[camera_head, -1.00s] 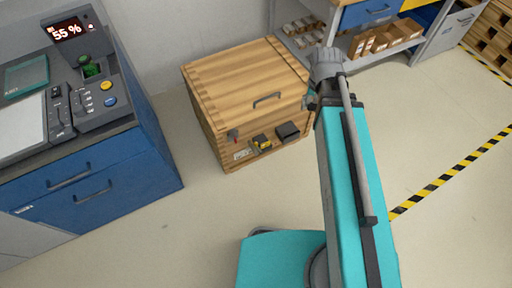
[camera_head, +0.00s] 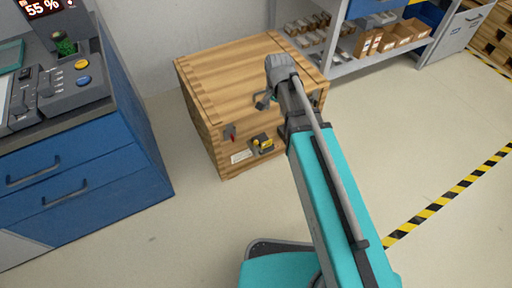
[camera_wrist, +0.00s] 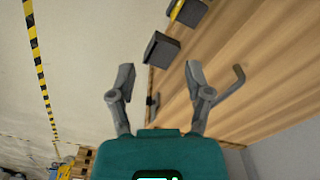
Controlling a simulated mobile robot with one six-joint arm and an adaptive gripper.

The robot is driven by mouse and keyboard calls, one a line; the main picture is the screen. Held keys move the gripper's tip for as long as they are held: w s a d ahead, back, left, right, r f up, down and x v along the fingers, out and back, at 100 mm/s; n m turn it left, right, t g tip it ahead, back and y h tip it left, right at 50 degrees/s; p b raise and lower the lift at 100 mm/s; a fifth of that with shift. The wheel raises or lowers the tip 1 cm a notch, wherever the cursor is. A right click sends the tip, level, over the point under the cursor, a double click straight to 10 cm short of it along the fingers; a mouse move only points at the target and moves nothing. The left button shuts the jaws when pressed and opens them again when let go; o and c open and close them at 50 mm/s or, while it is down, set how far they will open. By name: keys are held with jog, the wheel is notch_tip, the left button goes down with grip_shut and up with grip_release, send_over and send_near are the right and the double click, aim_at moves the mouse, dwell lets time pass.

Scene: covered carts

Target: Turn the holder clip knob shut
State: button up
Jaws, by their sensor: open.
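A wooden crate (camera_head: 215,80) carries several small fittings on its front. A red fitting (camera_head: 230,132) is at the left and a yellow piece on a dark mount (camera_head: 263,143) is right of it. The yellow piece (camera_wrist: 177,10) also shows at the top of the wrist view, with a dark block (camera_wrist: 160,50) below it. I cannot tell which is the holder clip knob. My gripper (camera_wrist: 158,73) is open and empty, its fingers apart near the crate face, below the dark block.
A bent grey handle (camera_wrist: 232,85) sits on the crate close to the right finger in the wrist view. A blue cabinet (camera_head: 90,180) stands left, and a shelf unit (camera_head: 375,55) stands behind right. Floor with striped tape (camera_head: 440,200) is clear at right.

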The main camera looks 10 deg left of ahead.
jog(key=m+b, duration=0.2)
jog(key=b, duration=0.5)
send_over(256, 141)
notch_tip(256, 141, down, 8)
jog(key=shift+f, duration=0.2)
jog(key=shift+f, duration=0.15)
notch_tip(256, 141, down, 14)
jog(key=b, duration=1.3)
jog(key=shift+r+b, duration=0.25)
jog(key=shift+b, duration=0.15)
grip_shut()
